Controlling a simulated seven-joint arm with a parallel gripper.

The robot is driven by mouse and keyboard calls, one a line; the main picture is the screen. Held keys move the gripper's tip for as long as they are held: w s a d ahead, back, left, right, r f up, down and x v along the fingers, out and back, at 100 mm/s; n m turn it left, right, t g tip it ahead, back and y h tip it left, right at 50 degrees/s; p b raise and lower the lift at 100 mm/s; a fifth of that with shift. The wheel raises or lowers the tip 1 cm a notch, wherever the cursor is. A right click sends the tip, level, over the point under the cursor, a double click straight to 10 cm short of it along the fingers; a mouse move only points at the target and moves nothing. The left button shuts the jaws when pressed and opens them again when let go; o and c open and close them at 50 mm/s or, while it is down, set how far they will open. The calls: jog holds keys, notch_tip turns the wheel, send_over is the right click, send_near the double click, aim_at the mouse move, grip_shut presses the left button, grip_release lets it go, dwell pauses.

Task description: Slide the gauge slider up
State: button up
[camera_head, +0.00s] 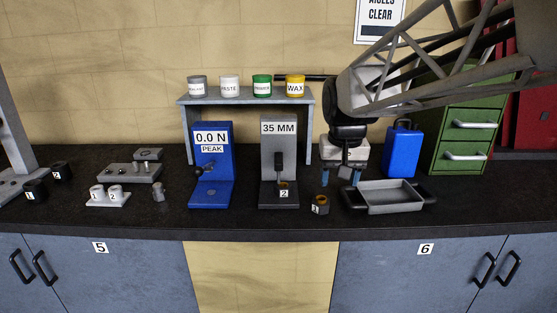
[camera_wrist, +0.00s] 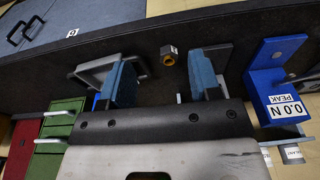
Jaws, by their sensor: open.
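The gauge (camera_head: 293,150) is a grey upright with a "35 MM" display on a dark base, at the middle of the counter in the head view. In the wrist view my gripper (camera_wrist: 163,85) shows two blue fingers spread wide. The gauge (camera_wrist: 223,54) is partly hidden there behind the right finger, and its slider cannot be made out.
A blue "0.0 N" press (camera_head: 212,165) stands left of the gauge. A loose part marked 3 (camera_head: 320,204) lies right of its base. A grey tray (camera_head: 395,208) and blue canister (camera_head: 402,152) are further right. A shelf (camera_head: 247,98) with several tins stands behind.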

jog(key=w+a+f, duration=0.1)
jog(key=w+a, duration=0.2)
jog(key=w, duration=0.5)
jog(key=w+a, duration=0.3)
jog(key=w, duration=0.5)
jog(key=g, duration=0.1)
send_over(279, 162)
jog(key=f, duration=0.5)
jog(key=shift+w+f, duration=0.15)
jog(key=shift+w, duration=0.05)
jog(key=shift+f, duration=3.9)
jog(key=shift+c, duration=0.4)
grip_shut()
